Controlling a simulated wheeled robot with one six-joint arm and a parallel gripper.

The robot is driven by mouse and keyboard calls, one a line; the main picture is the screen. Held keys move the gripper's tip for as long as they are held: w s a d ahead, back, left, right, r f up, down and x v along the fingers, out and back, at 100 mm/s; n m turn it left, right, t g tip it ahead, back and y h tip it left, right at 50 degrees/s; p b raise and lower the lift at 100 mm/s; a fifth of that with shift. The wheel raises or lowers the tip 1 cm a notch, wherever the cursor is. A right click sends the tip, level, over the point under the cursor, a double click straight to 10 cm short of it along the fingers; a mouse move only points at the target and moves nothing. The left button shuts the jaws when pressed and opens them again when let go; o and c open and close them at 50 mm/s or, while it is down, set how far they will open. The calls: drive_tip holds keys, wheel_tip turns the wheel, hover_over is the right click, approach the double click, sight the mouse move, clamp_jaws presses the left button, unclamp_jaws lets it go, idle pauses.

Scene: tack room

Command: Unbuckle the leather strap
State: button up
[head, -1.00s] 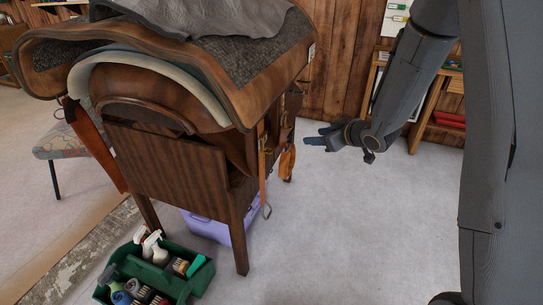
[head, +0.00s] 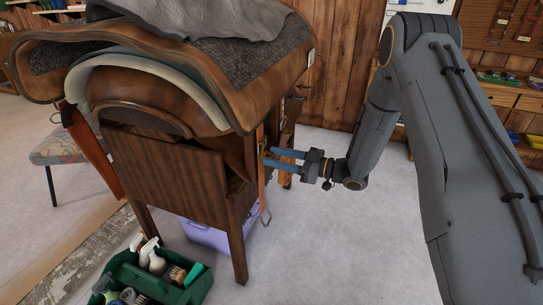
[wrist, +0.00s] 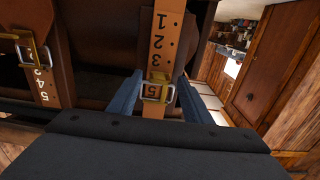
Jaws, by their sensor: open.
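The tan leather strap (wrist: 167,30) carries printed numbers and hangs at the side of the saddle stand. In the head view the strap (head: 262,190) hangs beside the stand's leg. My gripper (head: 266,158) is open next to the strap. In the wrist view my gripper (wrist: 160,88) has one blue finger on each side of the buckle, with no clear contact. A second numbered strap (wrist: 46,88) with its own buckle (wrist: 28,48) is at the left.
The saddle (head: 215,75) rests on the dark wooden stand (head: 175,165). A purple box (head: 205,236) sits beneath it. A green caddy (head: 190,293) with bottles and brushes stands in front. The floor to the right is clear.

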drive_tip(key=shift+x, duration=0.9)
drive_tip(key=c, duration=1)
drive_tip(key=h+p, duration=0.1)
drive_tip(key=d+r+h+p, duration=0.1)
drive_tip(key=p, duration=0.1)
drive_tip(key=g+h+p, duration=0.1)
drive_tip(key=p, duration=0.1)
drive_tip(key=shift+s+d+r, duration=0.25)
drive_tip(key=shift+s+r, duration=0.05)
drive_tip(key=shift+r, duration=0.1)
drive_tip(key=shift+c, duration=0.2)
drive_tip(key=r+g+h+p, duration=0.1)
drive_tip(key=h+p, duration=0.2)
drive_tip(key=p, duration=0.3)
drive_tip(key=d+r+g+h+p, duration=0.1)
drive_tip(key=r+h+p, duration=0.1)
drive_tip(key=h+p, duration=0.2)
drive_tip(key=r+g+h+p, duration=0.1)
drive_tip(key=g+h+p, duration=0.1)
drive_tip(key=p, duration=0.6)
drive_tip(key=shift+s+d+r+h, duration=0.25)
drive_tip(key=shift+d+r+h, duration=0.15)
drive_tip(key=shift+h, duration=0.8)
